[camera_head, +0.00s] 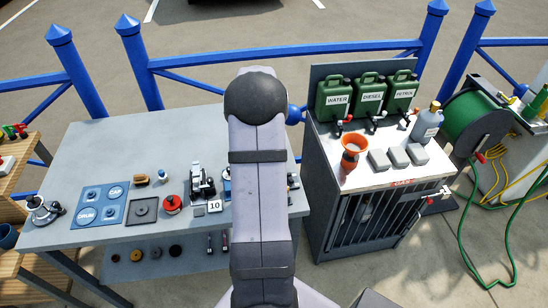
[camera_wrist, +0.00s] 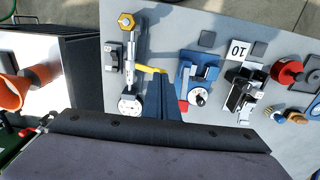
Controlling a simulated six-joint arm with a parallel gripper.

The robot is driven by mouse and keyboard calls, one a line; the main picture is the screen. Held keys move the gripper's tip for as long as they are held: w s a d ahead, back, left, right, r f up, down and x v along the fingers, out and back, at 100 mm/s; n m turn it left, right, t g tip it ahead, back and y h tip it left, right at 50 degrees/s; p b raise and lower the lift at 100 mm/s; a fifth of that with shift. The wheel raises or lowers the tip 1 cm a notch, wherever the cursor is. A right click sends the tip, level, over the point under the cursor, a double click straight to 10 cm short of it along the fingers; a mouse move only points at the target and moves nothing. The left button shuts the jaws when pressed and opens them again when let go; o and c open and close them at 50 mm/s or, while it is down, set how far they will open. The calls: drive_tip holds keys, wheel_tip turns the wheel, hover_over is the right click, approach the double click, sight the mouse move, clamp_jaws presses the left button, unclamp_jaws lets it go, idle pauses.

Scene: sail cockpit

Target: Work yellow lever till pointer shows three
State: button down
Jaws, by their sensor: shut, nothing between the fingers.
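In the wrist view, the yellow lever (camera_wrist: 150,69) sticks out sideways from an upright metal fixture (camera_wrist: 129,55) with a brass hex top. A round white dial (camera_wrist: 130,104) sits at the fixture's near end; its pointer and numbers are too small to read. My gripper (camera_wrist: 163,76) is shut and empty, its dark fingers reaching up to the lever's outer end. They overlap there in the picture; I cannot tell whether they touch. In the head view my arm hides the lever, the dial and the gripper.
Beside the fixture stands a blue device (camera_wrist: 199,70) with its own dial, then a black-and-silver clamp (camera_wrist: 243,88) and a 10 plate (camera_wrist: 239,50). A cabinet (camera_head: 372,205) with an orange funnel (camera_head: 354,149) stands right.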

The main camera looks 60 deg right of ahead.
drive_tip(key=shift+f, duration=0.2)
drive_tip(key=shift+f+b, duration=1.15)
drive_tip(key=shift+f, duration=0.75)
drive_tip(key=shift+r, duration=0.15)
drive_tip(key=shift+r+p, duration=2.85)
drive_tip(key=shift+r, duration=0.35)
